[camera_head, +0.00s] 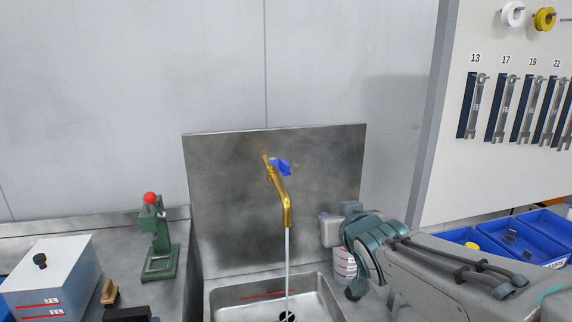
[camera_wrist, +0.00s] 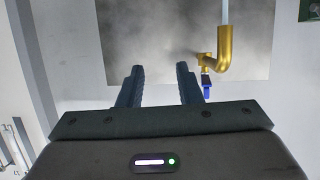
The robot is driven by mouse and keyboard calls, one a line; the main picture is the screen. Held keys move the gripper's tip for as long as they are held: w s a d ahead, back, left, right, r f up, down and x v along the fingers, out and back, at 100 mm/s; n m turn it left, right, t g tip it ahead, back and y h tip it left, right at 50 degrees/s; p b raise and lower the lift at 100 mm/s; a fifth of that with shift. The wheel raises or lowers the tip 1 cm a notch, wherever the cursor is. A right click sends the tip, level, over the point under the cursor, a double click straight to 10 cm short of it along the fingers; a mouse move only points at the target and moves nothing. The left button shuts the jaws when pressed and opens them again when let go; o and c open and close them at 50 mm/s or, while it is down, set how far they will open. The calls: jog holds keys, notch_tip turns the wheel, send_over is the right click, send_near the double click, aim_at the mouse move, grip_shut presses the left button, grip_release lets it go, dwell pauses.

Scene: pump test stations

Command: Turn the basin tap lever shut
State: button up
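The brass basin tap (camera_head: 281,190) sticks out from the steel splashback (camera_head: 225,190), and water runs from its spout in a thin stream (camera_head: 287,265) into the sink. Its blue lever (camera_head: 284,167) sits on top of the tap. In the wrist view the tap (camera_wrist: 225,52) and blue lever (camera_wrist: 206,86) appear upside down, to the right of my fingers. My gripper (camera_wrist: 160,82) is open, with nothing between its two dark fingers, and is apart from the lever. In the head view my arm is right of the tap, and its fingers are not clearly seen.
The steel sink (camera_head: 330,297) lies below the tap. A white container (camera_head: 344,264) stands beside my arm. A green press with a red knob (camera_head: 159,243) and a grey box (camera_head: 52,280) stand at left. Wrenches (camera_head: 497,108) hang on the right panel above blue bins (camera_head: 545,225).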

aim_at(282, 159)
jog(key=w+a+r+n+t+y, duration=0.3)
jog(key=a+r+y, duration=0.2)
jog(key=a+r, duration=0.2)
jog(key=x, duration=0.4)
jog(key=p+x, duration=0.1)
jog(key=x, duration=0.8)
jog(key=shift+f, duration=0.4)
grip_shut()
